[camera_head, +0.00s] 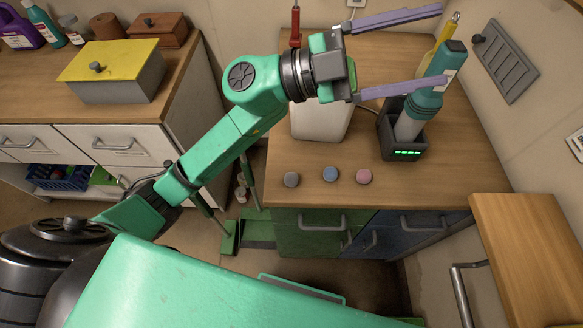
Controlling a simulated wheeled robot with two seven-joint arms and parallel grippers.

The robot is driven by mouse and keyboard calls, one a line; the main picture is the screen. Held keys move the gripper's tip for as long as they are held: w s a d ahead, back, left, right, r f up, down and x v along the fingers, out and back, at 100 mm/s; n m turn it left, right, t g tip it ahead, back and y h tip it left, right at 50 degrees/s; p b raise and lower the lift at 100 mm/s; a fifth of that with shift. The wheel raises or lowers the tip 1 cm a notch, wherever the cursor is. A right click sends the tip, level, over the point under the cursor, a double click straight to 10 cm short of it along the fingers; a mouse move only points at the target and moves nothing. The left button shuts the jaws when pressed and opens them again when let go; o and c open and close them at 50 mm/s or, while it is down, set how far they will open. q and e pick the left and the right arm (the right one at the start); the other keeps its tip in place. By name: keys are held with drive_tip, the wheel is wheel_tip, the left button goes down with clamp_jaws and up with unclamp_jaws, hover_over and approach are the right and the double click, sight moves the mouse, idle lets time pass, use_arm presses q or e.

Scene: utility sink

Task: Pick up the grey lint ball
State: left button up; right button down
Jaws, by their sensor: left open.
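The grey lint ball (291,179) lies near the front left corner of the wooden counter (455,188). A blue ball (330,174) and a pink ball (364,176) lie in a row to its right, apart from each other. My left gripper (441,44) is open, its two long purple fingers spread wide and pointing right. It is above the back of the counter, well away from the grey ball, with nothing seen between the fingers. My right gripper is not in view.
A teal and grey handheld device (417,105) stands in a dark dock (402,137) behind the balls. A white container (320,121) stands under my left wrist. A yellow-lidded box (113,78) sits on the left counter. A wooden surface (530,250) juts in at right.

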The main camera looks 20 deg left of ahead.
use_arm(q)
drive_tip(key=s+d+f+m+g+y, duration=0.2)
drive_tip(key=s+f+m+g+y, duration=0.15)
drive_tip(key=f+g, duration=0.2)
drive_tip(key=n+y, duration=0.5)
drive_tip(key=y, duration=1.2)
approach(291, 175)
drive_tip(key=shift+h, duration=0.25)
drive_tip(key=f+p, duration=0.1)
drive_tip(key=f, duration=0.2)
drive_tip(key=f+p, duration=0.2)
drive_tip(key=f, duration=0.1)
drive_tip(key=s+f+p, duration=0.1)
drive_tip(key=f+p, duration=0.1)
drive_tip(key=f, duration=0.1)
drive_tip(key=shift+d, duration=0.35)
drive_tip(key=shift+f, duration=0.3)
clamp_jaws()
